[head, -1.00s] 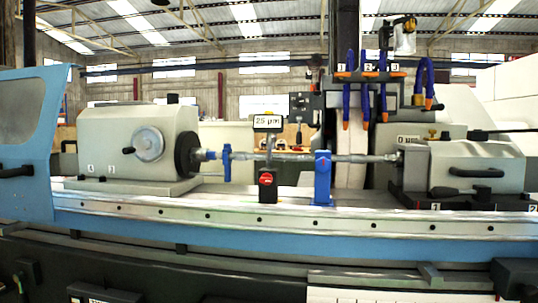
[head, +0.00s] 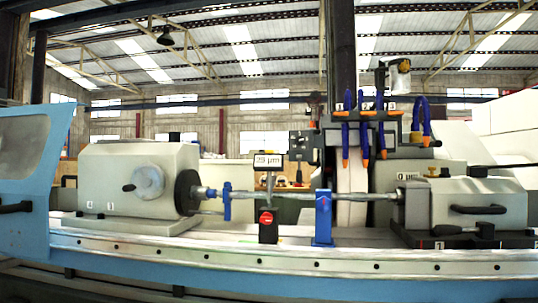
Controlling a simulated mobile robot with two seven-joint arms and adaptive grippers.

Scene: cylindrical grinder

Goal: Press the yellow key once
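I cannot make out a yellow key for certain in the head view. A yellow-topped fitting (head: 404,66) stands higher up, above the hoses. Neither of my grippers is in view.
The grinder's pale rail (head: 300,257) runs across the front. A headstock (head: 140,180) with a handwheel stands left, a tailstock (head: 480,205) right, with a shaft (head: 270,196) between. A red button (head: 266,217) and blue supports (head: 323,217) stand along it.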

